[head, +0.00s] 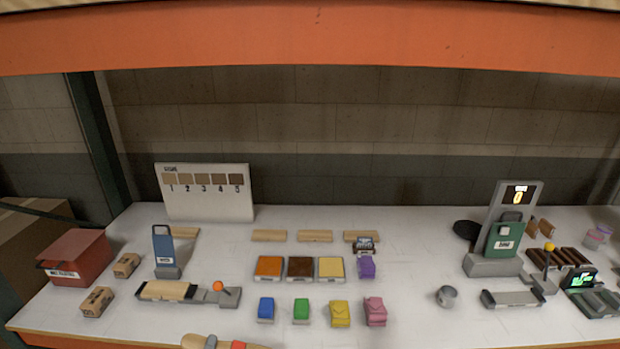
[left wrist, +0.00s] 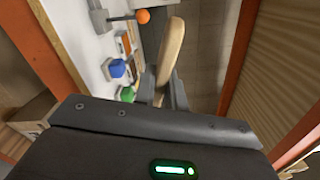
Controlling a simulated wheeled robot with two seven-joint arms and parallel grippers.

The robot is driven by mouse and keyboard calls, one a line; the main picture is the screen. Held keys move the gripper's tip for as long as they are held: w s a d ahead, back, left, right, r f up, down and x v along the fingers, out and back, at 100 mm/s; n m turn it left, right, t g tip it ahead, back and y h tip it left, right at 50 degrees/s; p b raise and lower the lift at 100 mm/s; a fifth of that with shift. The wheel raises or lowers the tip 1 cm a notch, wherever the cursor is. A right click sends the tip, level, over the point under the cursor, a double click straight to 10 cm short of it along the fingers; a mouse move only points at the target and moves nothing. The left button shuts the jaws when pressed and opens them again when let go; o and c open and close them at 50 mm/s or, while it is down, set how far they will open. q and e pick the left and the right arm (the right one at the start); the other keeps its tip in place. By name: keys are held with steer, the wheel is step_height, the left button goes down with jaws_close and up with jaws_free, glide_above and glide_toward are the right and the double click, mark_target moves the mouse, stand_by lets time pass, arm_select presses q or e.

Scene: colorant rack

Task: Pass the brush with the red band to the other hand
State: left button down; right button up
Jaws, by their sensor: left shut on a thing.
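The brush with the red band (head: 238,345) shows at the bottom edge of the head view, cut off by the frame. Its pale wooden body lies roughly level across the picture, with the red band right of my left gripper (head: 211,342). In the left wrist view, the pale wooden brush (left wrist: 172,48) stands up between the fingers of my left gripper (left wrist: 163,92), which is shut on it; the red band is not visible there. My right gripper is in neither view.
On the white table (head: 410,270) are blue (head: 266,309), green (head: 301,310), yellow (head: 340,313) and pink (head: 375,311) blocks, a grey fixture with an orange ball (head: 218,286), a red box (head: 75,257) and a grey cup (head: 446,296). An orange shelf beam (head: 310,38) crosses above.

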arm_select(q)
steer(key=shift+m, duration=0.5)
steer(key=m, duration=0.5)
steer(key=shift+m, duration=0.4)
steer(key=m, duration=0.5)
steer(key=shift+m, duration=0.3)
